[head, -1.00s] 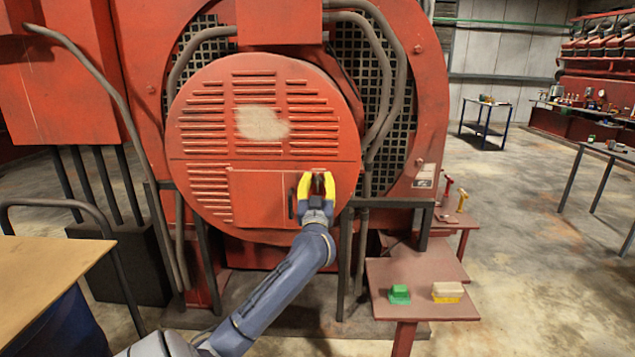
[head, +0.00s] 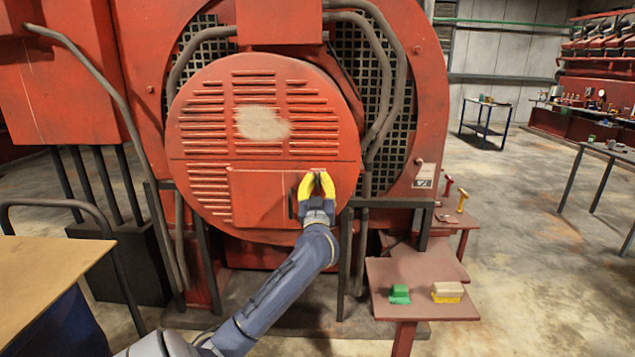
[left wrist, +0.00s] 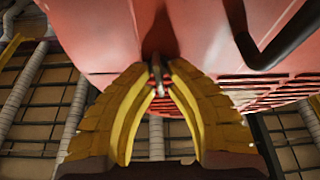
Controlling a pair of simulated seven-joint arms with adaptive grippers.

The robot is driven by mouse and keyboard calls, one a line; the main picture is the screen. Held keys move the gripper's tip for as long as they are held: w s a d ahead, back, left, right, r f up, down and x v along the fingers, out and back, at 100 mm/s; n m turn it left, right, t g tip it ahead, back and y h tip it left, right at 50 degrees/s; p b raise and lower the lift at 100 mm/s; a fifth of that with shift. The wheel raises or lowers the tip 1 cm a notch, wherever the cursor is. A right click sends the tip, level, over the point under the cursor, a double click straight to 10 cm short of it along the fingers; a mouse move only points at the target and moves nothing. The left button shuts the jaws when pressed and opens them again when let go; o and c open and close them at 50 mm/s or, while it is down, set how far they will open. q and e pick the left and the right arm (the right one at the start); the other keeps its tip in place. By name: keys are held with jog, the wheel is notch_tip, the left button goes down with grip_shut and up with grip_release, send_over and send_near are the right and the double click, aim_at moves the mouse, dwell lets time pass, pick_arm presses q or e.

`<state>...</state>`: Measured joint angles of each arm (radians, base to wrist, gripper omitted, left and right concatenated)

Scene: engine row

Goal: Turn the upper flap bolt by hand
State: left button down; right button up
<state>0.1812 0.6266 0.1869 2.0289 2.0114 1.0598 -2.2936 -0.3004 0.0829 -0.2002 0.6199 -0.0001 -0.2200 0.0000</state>
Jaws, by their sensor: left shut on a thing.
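The red flap (head: 262,197) is a rectangular panel low on the round slatted cover, and it is closed. A dark upright handle (head: 291,204) shows just left of my left gripper; a dark bar handle also shows in the left wrist view (left wrist: 285,35). My left gripper (head: 317,176), with yellow fingers, is at the flap's upper right corner. In the left wrist view its fingertips are shut on the small grey flap bolt (left wrist: 156,68), which stands out from the red face. In the head view the fingers hide the bolt. My right gripper is not in view.
Grey pipes (head: 385,90) curve down right of the round cover (head: 215,120). A small red table (head: 415,300) at the lower right holds a green brush (head: 400,294) and a cream and yellow brush (head: 447,292). A wooden-topped cart (head: 45,270) stands at the left.

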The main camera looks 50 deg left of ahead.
pick_arm(q)
jog(key=n+g+y, duration=0.1)
jog(key=n+g, duration=0.1)
jog(key=n, duration=0.2)
jog(key=n+g, duration=0.2)
jog(key=n, duration=0.2)
jog(key=shift+s+a+n+y, duration=0.1)
jog(key=shift+a+n+y, duration=0.05)
jog(key=shift+n+y, duration=0.25)
jog(key=n+g, duration=0.2)
jog(key=n, duration=0.2)
jog(key=shift+n, duration=0.3)
jog(key=n, duration=0.2)
jog(key=n+g, duration=0.1)
jog(key=n, duration=0.1)
jog(key=shift+s+f+g+h, duration=0.1)
jog(key=shift+f+g+h, duration=0.05)
jog(key=shift+g+h, duration=0.15)
jog(key=n+h, duration=0.1)
jog(key=n, duration=0.2)
jog(key=n+g+h, duration=0.1)
jog(key=n, duration=0.2)
jog(key=shift+f, duration=0.1)
jog(key=n+h, duration=0.1)
jog(key=n, duration=0.1)
jog(key=n+h, duration=0.1)
jog(key=n, duration=0.1)
jog(key=shift+f+n+t+h, duration=0.15)
jog(key=shift+n+t+h, duration=0.25)
jog(key=shift+f, duration=0.35)
